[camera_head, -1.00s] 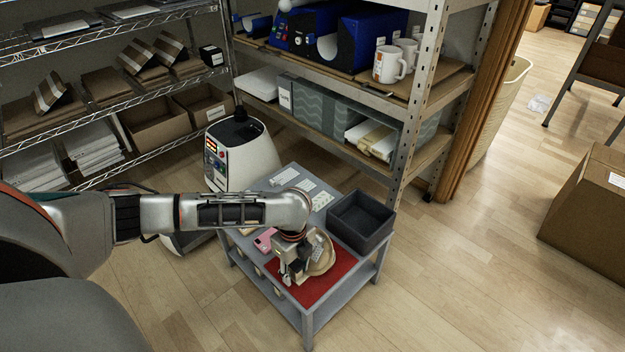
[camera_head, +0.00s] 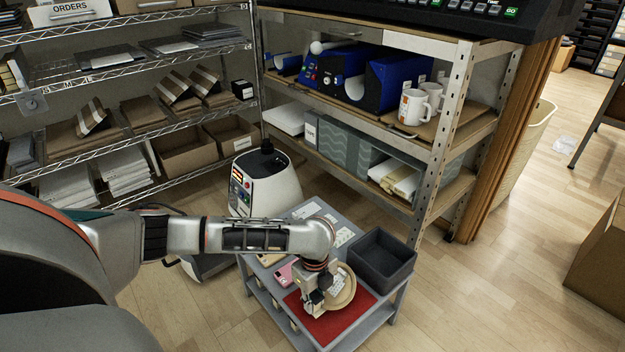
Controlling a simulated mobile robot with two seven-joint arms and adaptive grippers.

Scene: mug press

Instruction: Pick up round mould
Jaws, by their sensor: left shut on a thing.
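The round mould (camera_head: 343,287) is a beige, disc-like piece at the small grey table, above the red mat (camera_head: 340,326). It stands tilted, with its round face partly turned to the right. My left gripper (camera_head: 318,304) is shut on the round mould at its left side, and the gripper and wrist hide part of it. I cannot tell whether the mould's lower edge still touches the mat. My right gripper is not in view.
A dark open bin (camera_head: 382,262) stands at the table's right corner, close to the mould. A pink item (camera_head: 284,274) lies left of the gripper. The shelf (camera_head: 437,160) with blue presses (camera_head: 384,85) and white mugs (camera_head: 413,106) rises behind. Open floor lies right.

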